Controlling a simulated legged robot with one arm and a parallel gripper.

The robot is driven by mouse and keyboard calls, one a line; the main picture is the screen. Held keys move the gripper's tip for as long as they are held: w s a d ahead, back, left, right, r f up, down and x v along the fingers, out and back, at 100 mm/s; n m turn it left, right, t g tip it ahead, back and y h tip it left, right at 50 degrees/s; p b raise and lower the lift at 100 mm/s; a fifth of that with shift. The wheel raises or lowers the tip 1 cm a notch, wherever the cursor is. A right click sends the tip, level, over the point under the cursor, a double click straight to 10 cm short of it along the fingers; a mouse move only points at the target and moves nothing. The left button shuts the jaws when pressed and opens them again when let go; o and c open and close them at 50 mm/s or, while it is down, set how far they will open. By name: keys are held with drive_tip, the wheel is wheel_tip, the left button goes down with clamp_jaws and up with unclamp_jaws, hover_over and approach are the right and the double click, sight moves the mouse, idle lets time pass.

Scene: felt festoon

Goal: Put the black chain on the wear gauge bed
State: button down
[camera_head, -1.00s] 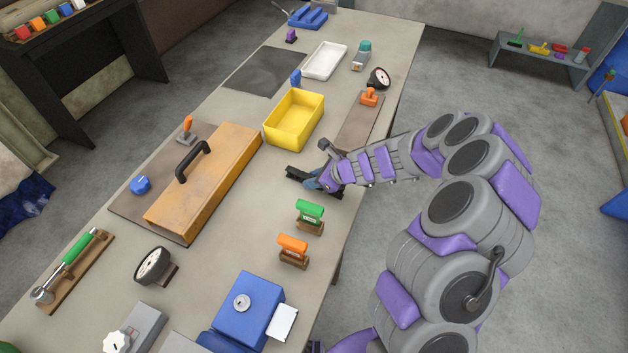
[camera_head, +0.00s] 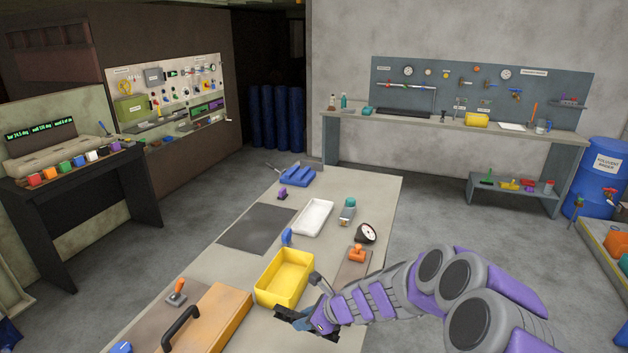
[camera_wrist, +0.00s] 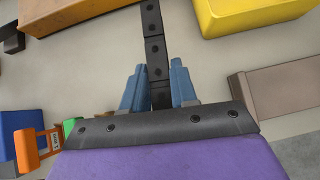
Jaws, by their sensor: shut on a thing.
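The black chain (camera_wrist: 153,38), a dark strip of flat links with round pins, runs up the wrist view from between my blue fingers. My gripper (camera_wrist: 159,88) is shut on its near end. In the head view, a short dark piece of the chain (camera_head: 288,314) shows at my gripper (camera_head: 306,320), just in front of the yellow bin. I cannot tell whether the chain touches the table. No thing in view is clearly marked as the wear gauge bed, so I cannot tell which it is.
The yellow bin (camera_head: 284,293) stands close to my gripper. An orange block with a black handle (camera_head: 217,318) lies to its left. Farther back are a white tray (camera_head: 313,218), a dark mat (camera_head: 257,229) and a blue ribbed block (camera_head: 298,178). A grey bench (camera_head: 400,122) stands along the wall.

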wheel_tip(320, 180, up, 6)
drive_tip(key=p, duration=0.3)
drive_tip(key=shift+p, duration=0.4)
drive_tip(key=w+d+r+m+t+h+b, duration=0.1)
drive_tip(key=d+m+t+h+b, duration=0.4)
drive_tip(key=d+m, duration=0.8)
drive_tip(key=shift+w+d+r+h+b, duration=0.25)
drive_tip(key=shift+d+r+h+b, duration=0.3)
drive_tip(key=shift+d+h, duration=1.15)
drive_tip(key=shift+d, duration=0.15)
